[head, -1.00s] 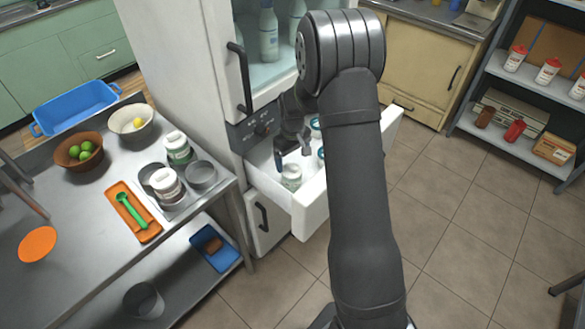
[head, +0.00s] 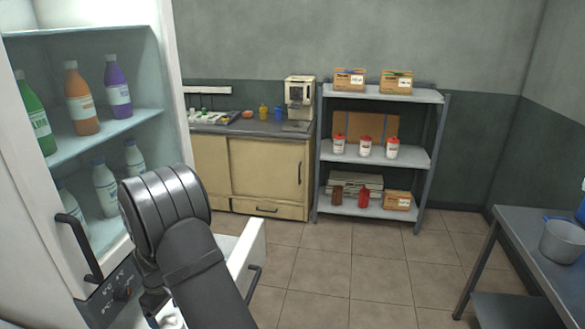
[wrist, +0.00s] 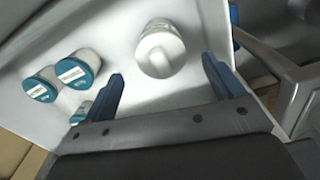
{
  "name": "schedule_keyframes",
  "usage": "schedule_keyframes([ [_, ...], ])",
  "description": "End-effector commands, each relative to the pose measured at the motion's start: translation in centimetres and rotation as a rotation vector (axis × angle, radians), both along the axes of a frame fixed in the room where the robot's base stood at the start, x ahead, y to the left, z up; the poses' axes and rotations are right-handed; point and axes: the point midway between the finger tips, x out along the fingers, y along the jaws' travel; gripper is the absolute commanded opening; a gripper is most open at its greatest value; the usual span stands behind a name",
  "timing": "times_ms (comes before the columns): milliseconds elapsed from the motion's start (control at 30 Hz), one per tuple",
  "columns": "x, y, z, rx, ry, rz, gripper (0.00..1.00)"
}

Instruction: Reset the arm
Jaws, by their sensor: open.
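My gripper (wrist: 162,88) shows in the wrist view, its two blue-tipped fingers spread apart with nothing between them. It is above the open white drawer (wrist: 122,30) of the fridge. A white jar (wrist: 160,48) stands in the drawer just beyond the fingertips, roughly in line with the gap. Jars with teal lids (wrist: 78,69) stand to the left in the drawer.
The fridge's shelves (head: 105,125) hold several bottles, and a dark handle (head: 80,248) is beside my arm. A cabinet (head: 255,170), a metal rack (head: 430,160) and a table (head: 540,250) stand further off. The tiled floor (head: 350,265) between them is clear.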

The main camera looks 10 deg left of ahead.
Motion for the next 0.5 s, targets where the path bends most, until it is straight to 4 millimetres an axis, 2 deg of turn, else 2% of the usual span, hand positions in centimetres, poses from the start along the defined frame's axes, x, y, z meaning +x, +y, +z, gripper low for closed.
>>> schedule_keyframes([
  [33,-0.1,-0.1,-1.2,-0.003,0.002,0.0,0.86],
  [400,-0.1,-0.1,-8.1,-0.003,0.002,0.0,0.86],
  [433,-0.1,-0.1,-8.6,-0.003,0.001,0.0,0.86],
  [500,0.0,0.1,-7.2,0.004,-0.003,0.0,0.86],
])
